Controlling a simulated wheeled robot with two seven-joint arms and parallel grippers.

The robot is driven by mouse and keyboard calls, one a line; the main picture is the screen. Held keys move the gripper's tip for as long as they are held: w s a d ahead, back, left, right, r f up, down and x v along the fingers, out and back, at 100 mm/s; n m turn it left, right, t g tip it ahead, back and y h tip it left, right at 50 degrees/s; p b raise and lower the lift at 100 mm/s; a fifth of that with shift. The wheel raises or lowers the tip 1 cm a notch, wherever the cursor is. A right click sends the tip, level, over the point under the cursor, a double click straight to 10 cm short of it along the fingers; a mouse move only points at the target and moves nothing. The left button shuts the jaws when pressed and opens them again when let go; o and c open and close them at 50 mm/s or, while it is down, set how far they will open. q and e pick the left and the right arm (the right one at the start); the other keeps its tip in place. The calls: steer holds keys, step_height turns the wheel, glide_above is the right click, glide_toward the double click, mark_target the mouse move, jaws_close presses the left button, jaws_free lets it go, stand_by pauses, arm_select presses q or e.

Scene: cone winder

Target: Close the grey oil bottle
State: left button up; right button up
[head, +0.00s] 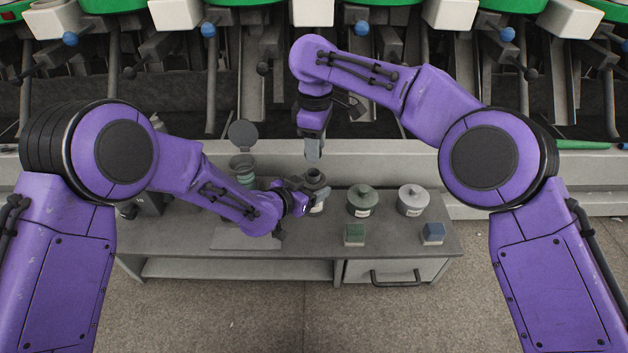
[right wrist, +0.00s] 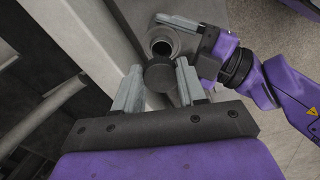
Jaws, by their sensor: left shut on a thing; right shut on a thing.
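The grey oil bottle (head: 315,180) stands on the bench with its dark mouth open; the mouth also shows in the right wrist view (right wrist: 162,46). My left gripper (head: 303,199) is shut on the bottle from the side; its finger also shows at the bottle in the right wrist view (right wrist: 180,21). My right gripper (head: 313,150) points down above the bottle. It is shut on a dark round cap (right wrist: 160,76), which sits between its fingertips close to the mouth, apparently not on it. In the head view the cap is mostly hidden by the fingers.
A green-grey jar (head: 362,201) and a light grey jar (head: 412,201) stand to the right on the bench (head: 300,239). A green block (head: 354,234) and a blue block (head: 432,233) lie in front. A container with a raised round lid (head: 242,134) stands left. Winder machinery is behind.

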mark_target(316, 173)
steer(key=shift+d+f, duration=0.1)
steer(key=shift+f, duration=1.75)
steer(key=shift+f, duration=0.15)
steer(key=shift+f, duration=0.75)
steer(key=shift+f, duration=0.55)
